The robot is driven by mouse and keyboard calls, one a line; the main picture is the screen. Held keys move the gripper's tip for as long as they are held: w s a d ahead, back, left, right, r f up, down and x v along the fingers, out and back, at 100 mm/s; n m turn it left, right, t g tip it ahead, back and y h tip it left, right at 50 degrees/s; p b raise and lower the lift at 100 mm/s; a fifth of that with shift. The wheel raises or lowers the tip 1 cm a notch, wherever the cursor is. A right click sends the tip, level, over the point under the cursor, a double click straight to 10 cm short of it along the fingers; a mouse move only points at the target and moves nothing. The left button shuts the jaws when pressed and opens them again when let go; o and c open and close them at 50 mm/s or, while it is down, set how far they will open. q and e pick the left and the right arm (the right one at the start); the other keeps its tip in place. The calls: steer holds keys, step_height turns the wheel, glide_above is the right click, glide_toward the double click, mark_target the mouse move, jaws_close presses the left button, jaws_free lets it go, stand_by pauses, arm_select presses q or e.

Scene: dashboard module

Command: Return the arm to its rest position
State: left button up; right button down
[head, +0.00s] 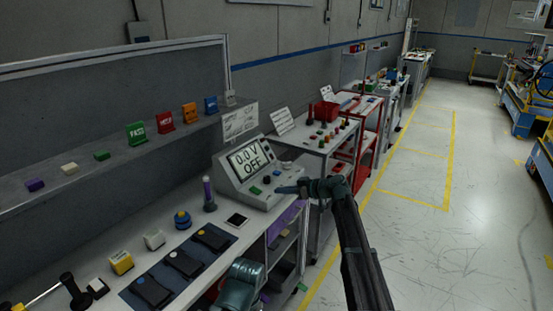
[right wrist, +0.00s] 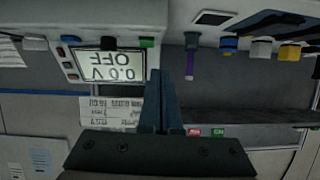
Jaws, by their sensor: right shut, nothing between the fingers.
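My right arm reaches up from the bottom of the head view. Its gripper (head: 287,189) is at the front right of a grey meter console (head: 236,180), whose screen reads "0.0 V OFF". I cannot tell whether the fingertips touch the console. In the right wrist view, the two fingers (right wrist: 162,90) are together with nothing between them. That view is upside down, and the console screen (right wrist: 104,65) shows left of the fingers.
The workbench (head: 215,262) holds a purple-topped cylinder (head: 209,195), a blue knob (head: 182,219), a yellow block (head: 121,262) and black switches (head: 184,263). A shelf (head: 110,178) behind carries coloured signs. A second bench (head: 341,147) stands beyond.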

steer(key=s+a+f+m+g+h, duration=0.1)
steer(key=s+a+f+g+h, duration=0.2)
steer(key=s, duration=0.8)
steer(key=s+a+f+m+g+h, duration=0.15)
steer(key=s+a+f, duration=0.4)
steer(key=s, duration=0.55)
steer(key=s+d+f+m+g+h, duration=0.1)
steer(key=s+d+h, duration=0.1)
steer(key=s, duration=0.5)
steer(key=s+d+f+m+g+h, duration=0.1)
steer(key=s+d+m+h, duration=0.1)
steer(key=s, duration=0.5)
steer(key=s+d+f+m+g+h+p, duration=0.1)
steer(key=s+d+f+h, duration=0.1)
steer(key=s, duration=0.5)
steer(key=shift+d+h, duration=0.6)
steer(key=shift+h, duration=0.45)
steer(key=shift+d+m, duration=0.1)
steer(key=shift+m, duration=0.25)
